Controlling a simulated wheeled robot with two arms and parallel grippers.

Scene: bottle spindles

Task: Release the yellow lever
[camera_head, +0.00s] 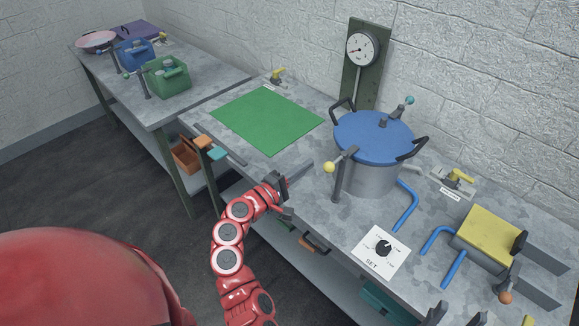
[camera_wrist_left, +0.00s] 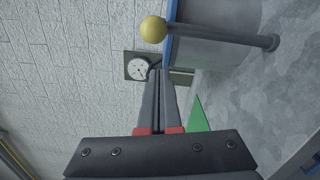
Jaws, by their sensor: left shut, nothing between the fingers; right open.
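The yellow lever is a grey post and arm with a yellow ball knob (camera_head: 329,168) at the front left of the blue-lidded pot (camera_head: 372,178). In the left wrist view the yellow ball (camera_wrist_left: 153,30) and the grey post (camera_wrist_left: 225,35) are above the fingers. My left gripper (camera_head: 308,167) is shut and empty, just left of the yellow ball and apart from it in the left wrist view (camera_wrist_left: 160,80). My right gripper (camera_head: 458,316) is open at the bottom edge, only its dark fingertips showing, away from the lever.
A dial gauge (camera_head: 362,48) stands behind the pot. A green mat (camera_head: 267,119) lies to the left, a white SET dial plate (camera_head: 381,252) in front. Blue pipes (camera_head: 437,240) and a yellow block (camera_head: 487,233) are to the right. Another bench (camera_head: 210,80) is at far left.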

